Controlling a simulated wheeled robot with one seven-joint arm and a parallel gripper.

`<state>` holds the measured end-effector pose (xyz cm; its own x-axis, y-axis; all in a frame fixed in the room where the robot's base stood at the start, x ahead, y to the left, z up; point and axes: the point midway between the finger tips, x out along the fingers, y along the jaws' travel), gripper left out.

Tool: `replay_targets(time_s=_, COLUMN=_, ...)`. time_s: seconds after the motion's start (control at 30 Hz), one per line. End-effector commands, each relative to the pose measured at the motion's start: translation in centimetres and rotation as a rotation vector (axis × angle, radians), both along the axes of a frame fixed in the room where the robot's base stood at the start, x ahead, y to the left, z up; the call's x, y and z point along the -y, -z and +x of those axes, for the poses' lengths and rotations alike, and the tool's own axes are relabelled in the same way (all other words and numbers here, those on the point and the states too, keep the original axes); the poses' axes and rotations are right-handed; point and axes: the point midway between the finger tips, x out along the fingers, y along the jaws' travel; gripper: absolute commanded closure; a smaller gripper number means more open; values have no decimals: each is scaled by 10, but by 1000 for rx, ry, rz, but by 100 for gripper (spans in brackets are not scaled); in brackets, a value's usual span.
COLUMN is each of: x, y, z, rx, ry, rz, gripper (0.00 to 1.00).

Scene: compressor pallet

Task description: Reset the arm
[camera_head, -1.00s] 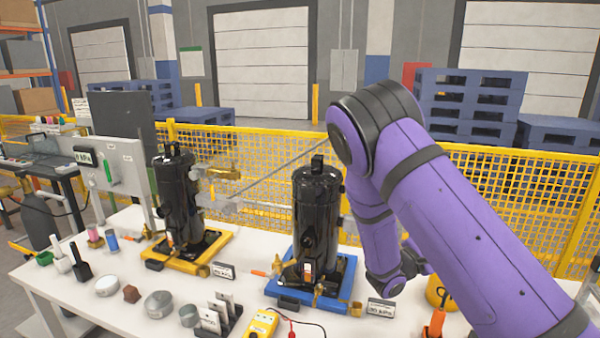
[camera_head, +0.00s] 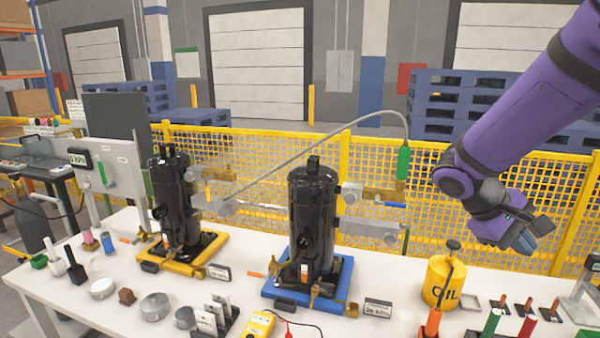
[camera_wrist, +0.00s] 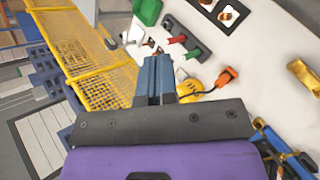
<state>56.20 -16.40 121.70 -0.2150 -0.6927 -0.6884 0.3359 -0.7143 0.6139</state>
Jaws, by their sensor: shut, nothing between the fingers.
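My purple arm comes in from the upper right in the head view. My gripper (camera_head: 527,240) hangs above the right part of the white table, to the right of the yellow oil can and apart from it. In the wrist view my gripper (camera_wrist: 153,68) has its blue-grey fingers together with nothing between them. The table top with the oil can (camera_wrist: 190,92) shows beyond the fingers there.
Two black compressors stand on the table, one on a yellow base (camera_head: 200,250), one on a blue base (camera_head: 325,298). A grey hose (camera_head: 300,150) arches to a green handle (camera_head: 403,163). The oil can (camera_head: 438,280) and several small coloured tools stand below my gripper. Yellow mesh fence runs behind.

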Motion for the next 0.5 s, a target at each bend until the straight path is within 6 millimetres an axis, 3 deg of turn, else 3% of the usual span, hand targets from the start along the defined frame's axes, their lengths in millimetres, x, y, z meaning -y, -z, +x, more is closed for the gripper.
replay_targets(time_s=0.5, x=-45, y=-54, z=-78, rx=390, ry=95, rz=492, gripper=100)
